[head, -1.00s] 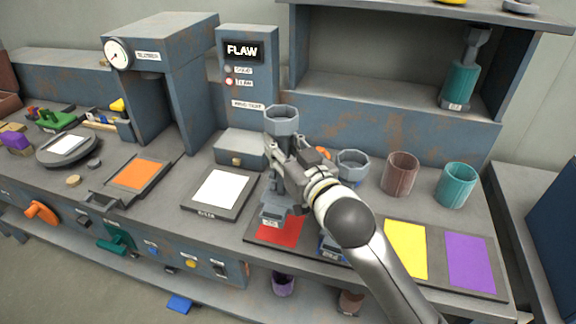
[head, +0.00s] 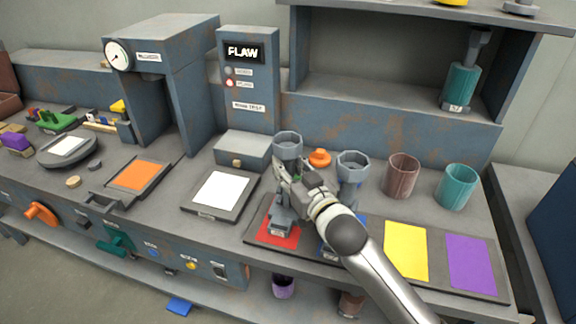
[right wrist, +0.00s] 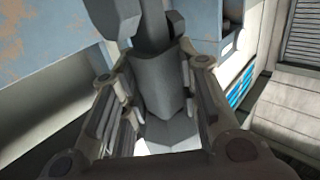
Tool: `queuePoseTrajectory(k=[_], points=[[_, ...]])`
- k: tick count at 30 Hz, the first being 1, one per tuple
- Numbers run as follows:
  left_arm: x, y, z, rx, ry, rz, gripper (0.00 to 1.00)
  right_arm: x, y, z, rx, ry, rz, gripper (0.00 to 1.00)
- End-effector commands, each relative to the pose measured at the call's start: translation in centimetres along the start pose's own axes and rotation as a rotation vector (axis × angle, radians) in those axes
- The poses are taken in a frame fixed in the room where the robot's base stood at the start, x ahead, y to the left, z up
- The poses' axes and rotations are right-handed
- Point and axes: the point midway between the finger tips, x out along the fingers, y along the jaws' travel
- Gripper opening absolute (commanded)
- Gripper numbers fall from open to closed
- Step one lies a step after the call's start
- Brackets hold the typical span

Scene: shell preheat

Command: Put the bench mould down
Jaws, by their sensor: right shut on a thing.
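The bench mould is a grey piece with an octagonal cup on top (head: 288,145) and a wider labelled foot. My right gripper (head: 286,186) is shut around its narrow middle; the mould also fills the jaws in the right wrist view (right wrist: 158,85). The mould is upright, its foot over the red patch (head: 269,236) at the left end of the dark mat (head: 375,267). I cannot tell whether the foot touches the patch. My left gripper is not in view.
Another grey octagonal-topped piece (head: 352,166) stands close right, partly behind my arm. A brown cup (head: 402,176) and teal cup (head: 456,187) stand farther right. An orange knob-like thing (head: 319,158) is behind. Left is a white-topped plate (head: 222,188). Yellow (head: 405,250) and purple patches (head: 471,263) are clear.

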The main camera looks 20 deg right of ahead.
Motion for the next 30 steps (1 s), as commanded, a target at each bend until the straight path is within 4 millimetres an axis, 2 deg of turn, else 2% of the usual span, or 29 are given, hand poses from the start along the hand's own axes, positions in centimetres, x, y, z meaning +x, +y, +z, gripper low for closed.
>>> queuePoseTrajectory(k=[7, 8, 12, 23, 26, 30], points=[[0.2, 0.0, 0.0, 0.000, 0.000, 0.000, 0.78, 0.0, 0.0, 0.2, 0.001, 0.004, 0.000, 0.00], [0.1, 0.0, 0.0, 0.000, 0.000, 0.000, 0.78, 0.0, 0.0, 0.3, 0.001, 0.000, 0.000, 0.34], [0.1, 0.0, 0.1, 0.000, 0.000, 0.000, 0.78, 0.0, 0.0, 0.2, 0.000, -0.001, 0.000, 0.51], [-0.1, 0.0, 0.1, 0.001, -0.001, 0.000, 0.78, 0.0, 0.0, -0.2, -0.001, 0.001, 0.000, 0.51], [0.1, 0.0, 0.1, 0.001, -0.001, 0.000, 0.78, -0.8, 0.0, 0.1, 0.000, -0.001, 0.000, 0.51], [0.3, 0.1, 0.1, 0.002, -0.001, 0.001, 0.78, -2.9, 0.0, 0.1, 0.000, -0.002, 0.000, 0.51]])
